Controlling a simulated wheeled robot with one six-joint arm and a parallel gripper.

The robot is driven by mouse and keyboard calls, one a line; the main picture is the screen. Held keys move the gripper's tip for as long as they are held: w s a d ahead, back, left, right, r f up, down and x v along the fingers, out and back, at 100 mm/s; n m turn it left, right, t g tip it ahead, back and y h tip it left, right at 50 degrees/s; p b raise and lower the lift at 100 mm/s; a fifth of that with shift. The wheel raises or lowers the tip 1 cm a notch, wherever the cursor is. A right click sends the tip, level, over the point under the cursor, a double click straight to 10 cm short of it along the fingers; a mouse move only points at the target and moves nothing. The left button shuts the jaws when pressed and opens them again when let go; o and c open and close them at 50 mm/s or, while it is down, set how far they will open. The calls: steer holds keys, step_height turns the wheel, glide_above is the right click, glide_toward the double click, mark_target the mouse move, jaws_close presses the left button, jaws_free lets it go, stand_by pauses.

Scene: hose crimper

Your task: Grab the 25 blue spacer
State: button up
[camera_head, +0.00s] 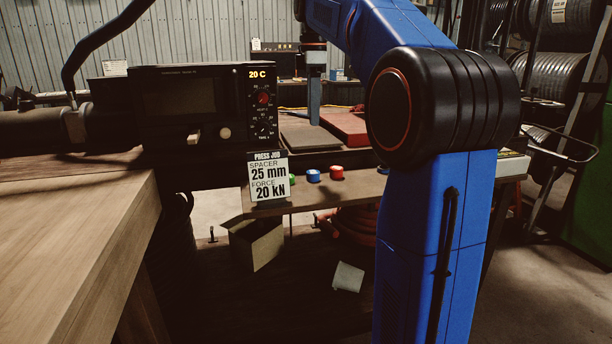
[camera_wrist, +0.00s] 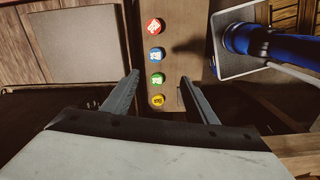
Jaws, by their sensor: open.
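The blue spacer (camera_wrist: 155,54) is a small round piece standing in a row on a narrow brown shelf (camera_wrist: 143,9), between a red spacer (camera_wrist: 153,26) and a green spacer (camera_wrist: 157,79). A yellow spacer (camera_wrist: 157,100) ends the row nearest the wrist. The blue spacer also shows in the head view (camera_head: 313,176). The labels on the caps are too small to read. My gripper (camera_wrist: 159,76) is open and empty. In the wrist view, its fingers appear on either side of the row, with the blue spacer just past the fingertips.
A press job sign (camera_head: 268,177) reads spacer 25 mm, force 20 kN. A black control box (camera_head: 190,105) stands left of the shelf. A wooden bench (camera_head: 70,240) fills the left. An open cardboard box (camera_head: 256,244) lies below the shelf.

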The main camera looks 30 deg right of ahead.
glide_above(313, 172)
steer(key=f, duration=1.1)
steer(key=shift+s+a+f, duration=0.15)
steer(key=shift+a+f, duration=0.05)
steer(key=shift+f, duration=0.2)
steer(key=shift+w+d+f, duration=0.1)
steer(key=shift+d+f, duration=0.05)
steer(key=shift+f, duration=1.2)
steer(key=shift+w+d+f, duration=0.1)
steer(key=shift+f, duration=1.2)
steer(key=c, duration=1.3)
